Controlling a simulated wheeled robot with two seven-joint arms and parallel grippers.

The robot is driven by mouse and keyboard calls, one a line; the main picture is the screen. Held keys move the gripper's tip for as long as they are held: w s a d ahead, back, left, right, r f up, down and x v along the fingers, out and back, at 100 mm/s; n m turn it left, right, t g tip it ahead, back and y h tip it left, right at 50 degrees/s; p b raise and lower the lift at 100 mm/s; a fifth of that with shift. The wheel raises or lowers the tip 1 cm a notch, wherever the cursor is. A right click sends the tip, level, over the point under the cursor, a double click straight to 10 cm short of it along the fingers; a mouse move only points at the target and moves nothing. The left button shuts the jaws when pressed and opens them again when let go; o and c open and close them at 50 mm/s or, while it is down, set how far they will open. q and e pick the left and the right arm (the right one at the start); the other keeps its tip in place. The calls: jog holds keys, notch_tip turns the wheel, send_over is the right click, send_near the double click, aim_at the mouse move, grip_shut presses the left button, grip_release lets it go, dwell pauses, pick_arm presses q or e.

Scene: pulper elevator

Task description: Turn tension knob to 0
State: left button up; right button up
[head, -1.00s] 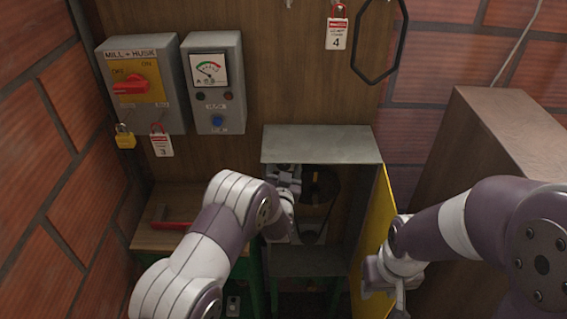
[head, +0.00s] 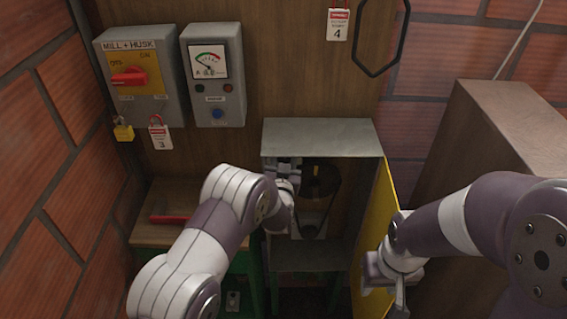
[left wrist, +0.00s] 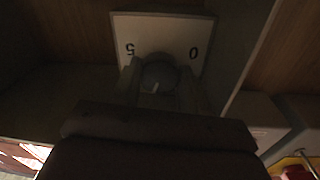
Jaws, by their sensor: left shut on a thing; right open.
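The tension knob (left wrist: 158,75) is a round grey knob on a pale plate (left wrist: 180,30) in the left wrist view. The plate carries a 5 at the left and a 0 at the right, seen upside down. A short light mark on the knob points toward the bottom of the picture, at neither number. My left gripper (left wrist: 159,84) is shut on the knob, with a finger on each side. In the head view the left hand reaches into the open grey box, and the knob is hidden. My right gripper (head: 383,288) is open beside the yellow door (head: 378,225).
The grey box (head: 320,138) holds a dark pulley and belt (head: 320,185). Its yellow door stands open at the right. A wooden cabinet (head: 480,130) is further right. Switch boxes (head: 140,80) hang on the wall at upper left. A red-handled thing (head: 168,218) lies on a wooden bench.

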pick_arm(q)
jog(key=n+b, duration=0.7)
jog(key=b, duration=0.3)
jog(key=n+y+b, duration=0.1)
jog(key=n+b, duration=0.7)
jog(key=b, duration=0.2)
jog(key=f+n+b, duration=0.1)
jog(key=n+b, duration=0.6)
jog(key=b, duration=0.4)
jog(key=shift+t+y, duration=0.3)
jog(key=n+b, duration=0.2)
jog(key=n, duration=0.1)
jog(key=shift+r, duration=0.2)
jog(key=shift+d+r+n+b, duration=0.1)
jog(key=shift+n+b, duration=0.45)
jog(key=shift+n, duration=0.45)
jog(key=shift+y, duration=0.3)
jog(key=o, duration=1)
jog(key=shift+o, duration=0.2)
jog(key=shift+s, duration=0.1)
